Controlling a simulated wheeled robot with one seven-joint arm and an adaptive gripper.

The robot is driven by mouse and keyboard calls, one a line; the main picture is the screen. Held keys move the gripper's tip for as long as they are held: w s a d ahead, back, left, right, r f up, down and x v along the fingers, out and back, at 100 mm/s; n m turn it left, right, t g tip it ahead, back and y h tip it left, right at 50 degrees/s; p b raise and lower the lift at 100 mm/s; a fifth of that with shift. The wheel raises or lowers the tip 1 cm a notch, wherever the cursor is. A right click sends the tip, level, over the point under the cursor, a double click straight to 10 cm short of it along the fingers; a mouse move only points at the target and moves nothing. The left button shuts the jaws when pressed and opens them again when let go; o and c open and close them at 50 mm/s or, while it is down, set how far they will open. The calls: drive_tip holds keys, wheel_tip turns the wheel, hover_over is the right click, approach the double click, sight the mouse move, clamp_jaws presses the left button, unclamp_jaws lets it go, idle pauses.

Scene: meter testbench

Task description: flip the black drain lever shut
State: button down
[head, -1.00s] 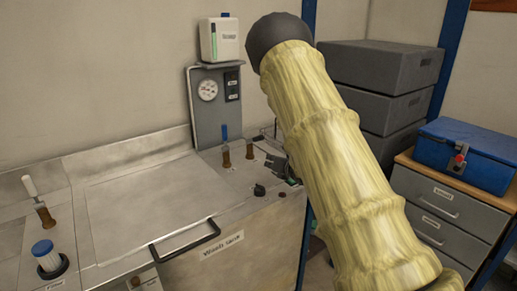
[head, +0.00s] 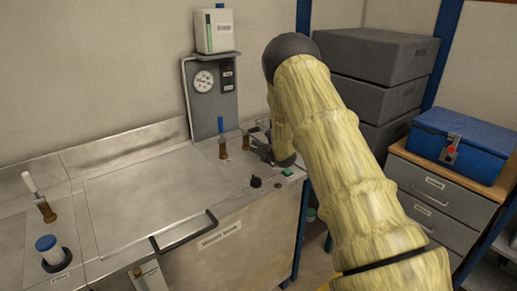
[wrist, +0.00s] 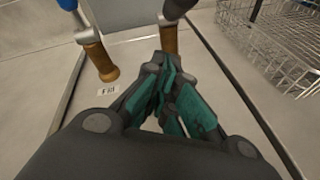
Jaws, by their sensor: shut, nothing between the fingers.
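The black drain lever (head: 245,131) stands upright on a brown valve body on the steel bench top, right of a blue-handled lever (head: 221,127). In the wrist view its black handle (wrist: 177,9) is cut by the top edge, above the brown body (wrist: 169,39). My gripper (head: 258,146) is shut and empty, close to the right of the lever in the head view. In the wrist view the teal-padded fingertips (wrist: 164,64) are just below the lever's body; I cannot tell whether they touch. My arm hides part of the bench's right end.
A gauge panel (head: 208,105) stands behind the levers. A wire basket (wrist: 275,40) lies to the right in the wrist view. The steel lid (head: 140,195) is clear.

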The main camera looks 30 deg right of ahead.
sight(251, 131)
drive_tip(key=shift+w+d+r+p, duration=0.25)
drive_tip(key=shift+w+d+r, duration=0.1)
drive_tip(key=shift+r, duration=0.3)
drive_tip(key=shift+w+d+r+p, duration=0.2)
drive_tip(key=shift+w+r, duration=0.1)
drive_tip(key=shift+r, duration=0.3)
